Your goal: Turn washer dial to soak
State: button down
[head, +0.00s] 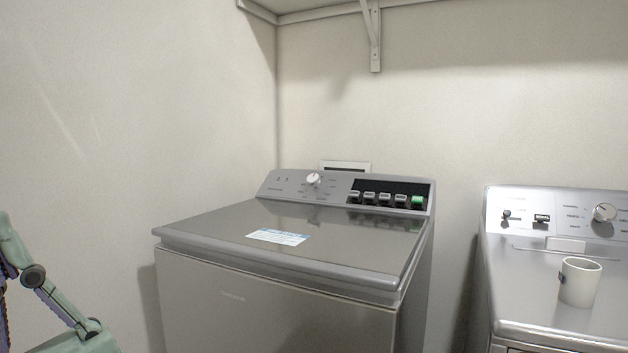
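The washer (290,290) is a grey top-loader, left of centre, with its lid shut. Its control panel slopes up at the back. The dial (314,180) is a round, pale knob on the left half of the panel, with small markings around it. The markings are too small to read, and I cannot tell which one the dial points to. The rest is cut off.
Several grey buttons and a green one (418,202) sit right of the dial. A label (277,237) lies on the lid. A second machine (520,290) with a white mug (579,282) stands at right, across a narrow gap. A shelf bracket (375,40) is above.

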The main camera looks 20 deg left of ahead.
aim_at(314, 179)
jog(key=j+z, duration=0.4)
jog(key=j, duration=1.2)
